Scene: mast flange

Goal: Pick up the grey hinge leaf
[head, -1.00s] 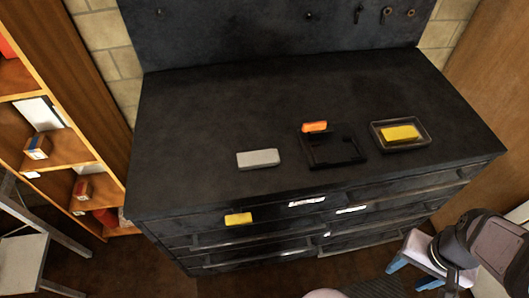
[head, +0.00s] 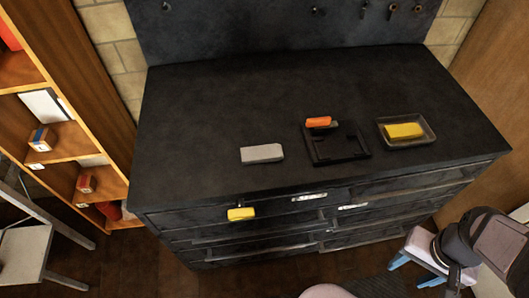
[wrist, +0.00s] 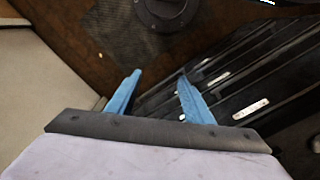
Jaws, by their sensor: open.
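The grey hinge leaf (head: 262,153) is a flat light-grey block lying on the black cabinet top, left of a black square frame. My gripper (head: 405,262) is at the lower right of the head view, low in front of the cabinet and well apart from the leaf. The wrist view shows its two blue fingers (wrist: 158,92) spread apart with nothing between them. The leaf does not show in the wrist view.
The black frame (head: 335,159) has an orange block (head: 319,122) at its back edge. A tray (head: 428,131) holding a yellow block (head: 403,131) stands to its right. Another yellow block (head: 241,214) is at the cabinet's front. The cabinet top (head: 210,105) is clear behind the leaf.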

